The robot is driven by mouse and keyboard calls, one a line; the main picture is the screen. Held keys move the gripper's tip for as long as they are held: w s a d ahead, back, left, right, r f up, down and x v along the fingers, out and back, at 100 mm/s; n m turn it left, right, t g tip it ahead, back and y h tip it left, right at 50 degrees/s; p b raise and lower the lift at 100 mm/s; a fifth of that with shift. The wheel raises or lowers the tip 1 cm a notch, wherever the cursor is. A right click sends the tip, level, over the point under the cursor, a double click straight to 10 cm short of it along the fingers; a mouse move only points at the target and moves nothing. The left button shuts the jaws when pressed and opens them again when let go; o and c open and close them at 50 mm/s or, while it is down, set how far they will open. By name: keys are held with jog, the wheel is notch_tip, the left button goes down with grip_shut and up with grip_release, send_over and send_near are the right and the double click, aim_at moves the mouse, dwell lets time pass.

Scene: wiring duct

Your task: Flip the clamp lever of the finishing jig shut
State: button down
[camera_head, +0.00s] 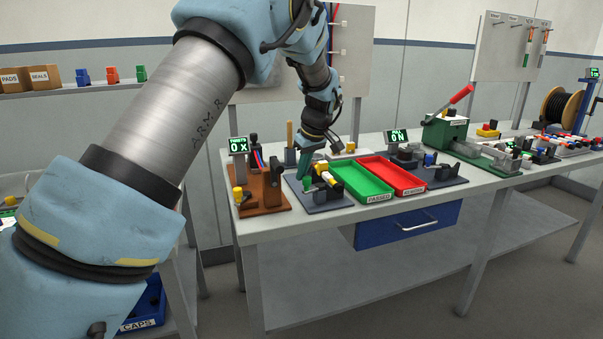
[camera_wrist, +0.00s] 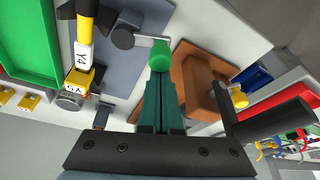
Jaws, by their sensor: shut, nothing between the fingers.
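The finishing jig is a grey-blue plate (camera_head: 322,203) with small dark and yellow fixtures on it. It also shows in the wrist view (camera_wrist: 118,72). Its clamp lever is a thin metal arm running from a dark round pivot (camera_wrist: 122,37) to a green knob (camera_wrist: 160,58). A white and yellow piece marked Y4 (camera_wrist: 84,52) lies on the jig, beside a yellow part marked Y5 (camera_wrist: 82,86). My gripper (camera_wrist: 161,82) has dark green fingers, shut and empty, with the tips right at the knob. I cannot tell whether they touch it. In the head view my gripper (camera_head: 304,168) is low over the jig.
A brown fixture (camera_head: 270,200) with a display stands close to the left of the jig. A green tray (camera_head: 362,180) and a red tray (camera_head: 395,174) lie to its right. A wooden-handled tool (camera_head: 290,135) stands behind. The bench's front edge is near.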

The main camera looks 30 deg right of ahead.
aim_at(307, 182)
jog(key=n, duration=0.1)
jog(key=s+n, duration=0.1)
jog(key=shift+s+n+y, duration=0.25)
jog(key=shift+n+y, duration=0.15)
jog(key=n, duration=0.1)
jog(key=s+n+p, duration=0.1)
jog(key=n+g+y, duration=0.1)
jog(key=shift+s+d+n, duration=0.25)
jog(key=shift+s+n, duration=0.05)
jog(key=shift+n, duration=0.1)
jog(key=shift+s+p, duration=0.1)
jog(key=shift+p, duration=0.2)
jog(key=shift+s+d, duration=0.15)
jog(key=shift+s, duration=0.1)
